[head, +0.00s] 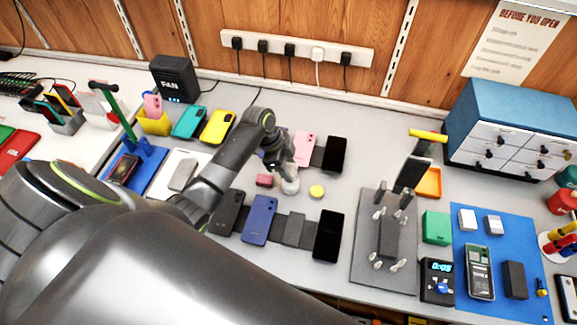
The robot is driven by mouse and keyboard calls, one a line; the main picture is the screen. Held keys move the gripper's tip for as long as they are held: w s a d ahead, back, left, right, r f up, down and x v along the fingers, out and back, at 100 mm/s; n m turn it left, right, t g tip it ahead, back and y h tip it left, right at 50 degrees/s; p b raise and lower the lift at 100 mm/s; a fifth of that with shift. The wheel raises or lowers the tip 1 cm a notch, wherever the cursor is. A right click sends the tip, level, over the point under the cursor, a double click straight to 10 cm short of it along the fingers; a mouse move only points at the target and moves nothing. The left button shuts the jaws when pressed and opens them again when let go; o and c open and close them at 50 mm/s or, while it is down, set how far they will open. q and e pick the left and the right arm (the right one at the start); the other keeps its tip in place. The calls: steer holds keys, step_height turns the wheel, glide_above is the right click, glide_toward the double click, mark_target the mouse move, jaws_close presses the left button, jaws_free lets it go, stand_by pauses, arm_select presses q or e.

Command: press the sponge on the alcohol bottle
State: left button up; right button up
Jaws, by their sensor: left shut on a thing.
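My left gripper (287,168) points down in the middle of the table. It is shut on a small pale thing, which I take to be the sponge; the fingers hide most of it. Directly under the fingertips stands a small whitish round bottle (291,186), which I take to be the alcohol bottle. The held thing and the bottle's top overlap in this view, so I cannot tell whether they touch. A small dark pink block (265,180) lies just left of the bottle, and a yellow round disc (316,191) lies to its right. My right gripper is not in view.
Several phones lie around the bottle, including a blue one (259,220) in front and a pink one (304,148) behind. A grey mat with a clamp fixture (362,262) is at right. A blue drawer cabinet (515,110) stands at back right.

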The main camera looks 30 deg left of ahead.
mark_target(289, 168)
arm_select(q)
steer(key=shift+f+b, duration=0.45)
steer(key=shift+f, duration=0.3)
stand_by(0.8)
steer(key=shift+r, duration=0.1)
step_height(289, 168, up, 7)
steer(key=p, duration=0.7)
stand_by(0.4)
